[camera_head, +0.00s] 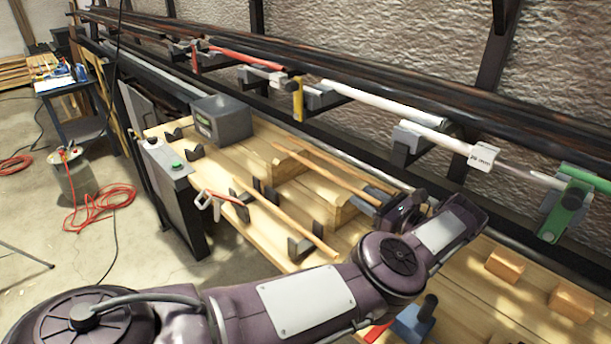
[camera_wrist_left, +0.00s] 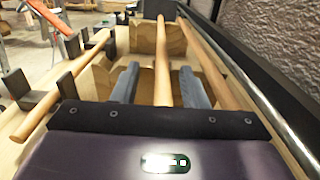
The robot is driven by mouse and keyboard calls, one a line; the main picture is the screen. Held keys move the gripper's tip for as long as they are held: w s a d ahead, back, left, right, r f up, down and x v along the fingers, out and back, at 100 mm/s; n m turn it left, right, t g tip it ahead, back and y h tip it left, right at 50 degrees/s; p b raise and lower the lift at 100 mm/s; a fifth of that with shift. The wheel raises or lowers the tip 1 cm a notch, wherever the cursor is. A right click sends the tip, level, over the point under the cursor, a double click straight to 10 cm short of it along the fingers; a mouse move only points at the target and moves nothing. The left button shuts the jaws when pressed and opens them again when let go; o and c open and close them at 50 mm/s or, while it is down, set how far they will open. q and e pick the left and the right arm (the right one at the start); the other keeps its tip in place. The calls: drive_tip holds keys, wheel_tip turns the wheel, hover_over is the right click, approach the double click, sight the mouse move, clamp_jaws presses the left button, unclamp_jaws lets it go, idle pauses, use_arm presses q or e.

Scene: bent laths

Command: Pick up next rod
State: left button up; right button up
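Two thin wooden rods lie side by side across notched wooden blocks (camera_head: 286,170) on the bench: a near rod (camera_head: 322,172) and a far rod (camera_head: 336,163). A third rod (camera_head: 284,217) rests separately in black brackets (camera_head: 299,246). My left gripper (camera_head: 374,197) is at the right end of the paired rods. In the left wrist view its fingers (camera_wrist_left: 160,86) are apart, with one rod (camera_wrist_left: 162,60) running between them and gaps on both sides. The other paired rod (camera_wrist_left: 220,66) passes outside the right finger. My right gripper is not in view.
A grey box (camera_head: 222,120) stands at the bench's back left, and a green-button panel (camera_head: 166,160) is at its left edge. A rail with clamps and white tubes (camera_head: 380,102) runs along the wall. Small wooden blocks (camera_head: 505,264) lie at right.

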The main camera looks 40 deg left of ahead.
use_arm(q)
drive_tip(key=shift+w+d, duration=0.15)
drive_tip(key=shift+d, duration=0.15)
drive_tip(key=shift+a, duration=0.1)
clamp_jaws()
idle(0.4)
idle(0.7)
